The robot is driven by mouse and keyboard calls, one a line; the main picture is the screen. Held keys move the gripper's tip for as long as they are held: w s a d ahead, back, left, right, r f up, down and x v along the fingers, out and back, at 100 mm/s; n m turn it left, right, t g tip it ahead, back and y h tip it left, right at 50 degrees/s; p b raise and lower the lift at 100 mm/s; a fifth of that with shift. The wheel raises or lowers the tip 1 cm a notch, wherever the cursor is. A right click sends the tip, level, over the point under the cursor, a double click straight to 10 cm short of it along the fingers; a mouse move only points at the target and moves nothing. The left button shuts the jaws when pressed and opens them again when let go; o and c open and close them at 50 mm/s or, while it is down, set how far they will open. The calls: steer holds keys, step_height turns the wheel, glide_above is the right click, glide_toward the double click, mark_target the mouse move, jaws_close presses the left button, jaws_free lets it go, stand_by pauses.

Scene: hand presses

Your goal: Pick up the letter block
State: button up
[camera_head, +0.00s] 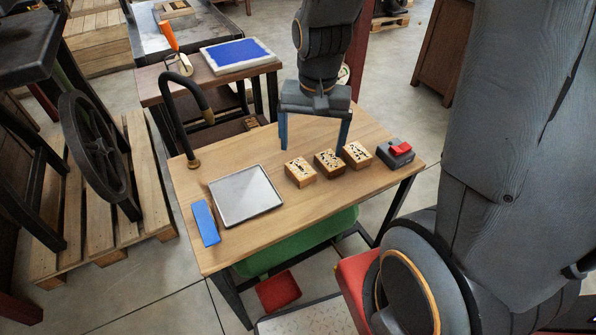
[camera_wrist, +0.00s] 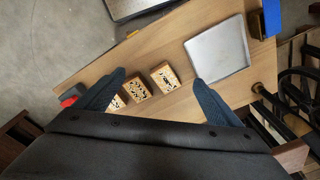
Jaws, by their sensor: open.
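Three small wooden blocks with dark raised marks on top sit in a row on the wooden table: left block (camera_head: 300,172), middle block (camera_head: 329,163), right block (camera_head: 356,155). I cannot tell which one the task means by the letter block. In the wrist view the order is reversed: left block (camera_wrist: 165,78), middle block (camera_wrist: 138,88), and right block (camera_wrist: 117,102), partly hidden by a finger. My gripper (camera_head: 315,146) is open and empty, its fingers pointing down behind the row in the head view. Its fingertips (camera_wrist: 158,78) also show in the wrist view.
On the table (camera_head: 255,238) lie a grey metal plate (camera_head: 246,194), a blue bar (camera_head: 206,222) and a grey piece with a red top (camera_head: 396,153). A curved dark handle (camera_head: 190,110) rises at the table's left. Behind stands another table with a blue-topped slab (camera_head: 238,54).

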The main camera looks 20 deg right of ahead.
mark_target(300, 168)
steer(key=w+f+m+b, duration=0.1)
steer(key=w+f+m, duration=0.3)
steer(key=m, duration=0.1)
steer(key=w+f+m+g+b, duration=0.1)
steer(key=w+f+m+b, duration=0.1)
steer(key=w+f+m, duration=0.2)
steer(key=shift+w+d+f+m, duration=0.15)
steer(key=shift+w+f+m, duration=0.25)
steer(key=shift+f, duration=0.35)
steer(key=shift+s+f+p, duration=0.1)
steer(key=shift+f+p, duration=0.9)
steer(key=shift+f, duration=2.85)
steer(key=c, duration=1.2)
steer(key=shift+r, duration=0.15)
